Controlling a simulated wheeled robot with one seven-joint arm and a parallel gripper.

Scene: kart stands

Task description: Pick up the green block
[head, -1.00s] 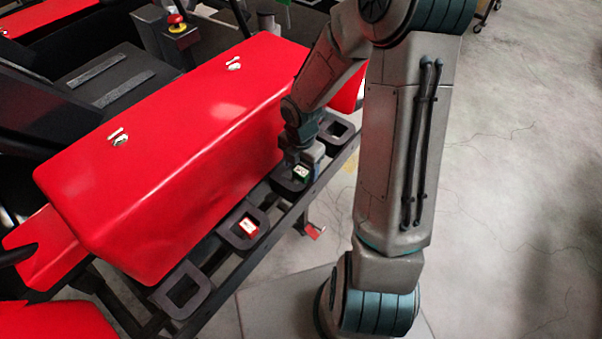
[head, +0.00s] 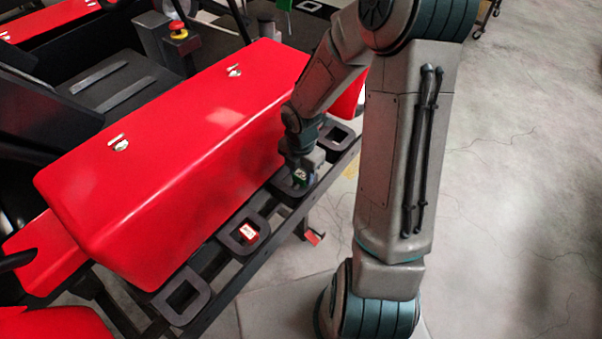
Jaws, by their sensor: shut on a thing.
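The green block (head: 300,177) is small, with a pale mark on its top, and sits at the dark square stand (head: 284,191), third from the left in the row. My gripper (head: 301,173) points down over this stand and is shut on the green block, hiding part of it. I cannot tell whether the block still touches the stand.
A red block (head: 249,231) sits in the stand to the left (head: 236,243). An empty stand (head: 181,297) is at the near left and another stand (head: 336,136) at the far right. A long red kart body (head: 170,170) rises beside the row. Grey floor lies open at right.

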